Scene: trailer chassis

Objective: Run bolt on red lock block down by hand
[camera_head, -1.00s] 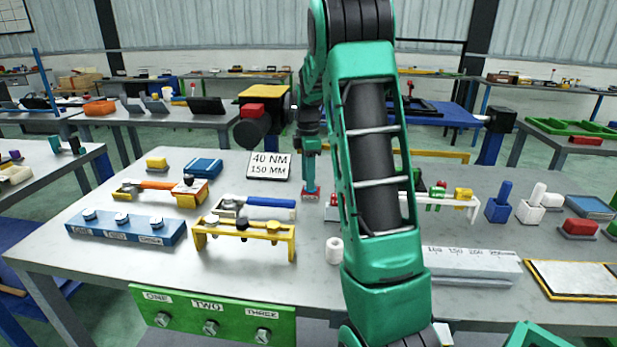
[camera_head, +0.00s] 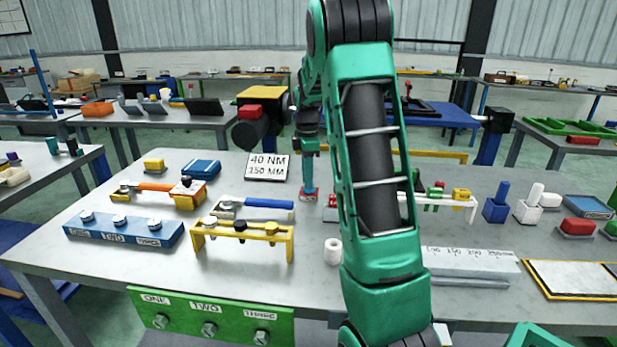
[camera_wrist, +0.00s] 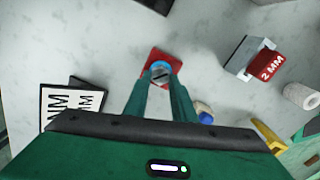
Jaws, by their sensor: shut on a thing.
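The red lock block (camera_wrist: 160,62) lies on the grey table below my gripper in the wrist view. In the head view it is a small red block (camera_head: 309,195) at the foot of my arm. My gripper (camera_wrist: 158,82) points down with its two green fingers shut on the bolt (camera_wrist: 160,74) on the block. The bolt shows as a round grey head with a dark slot and a blue ring around it. The fingers hide part of the bolt, so how deep it sits cannot be told.
A "40 NM 150 MM" sign (camera_head: 267,167) stands left of the block. A red "2 MM" block (camera_wrist: 266,64) and a white cylinder (camera_head: 333,251) are nearby. A yellow rack (camera_head: 243,238) and a blue-handled wrench (camera_head: 255,206) lie front left.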

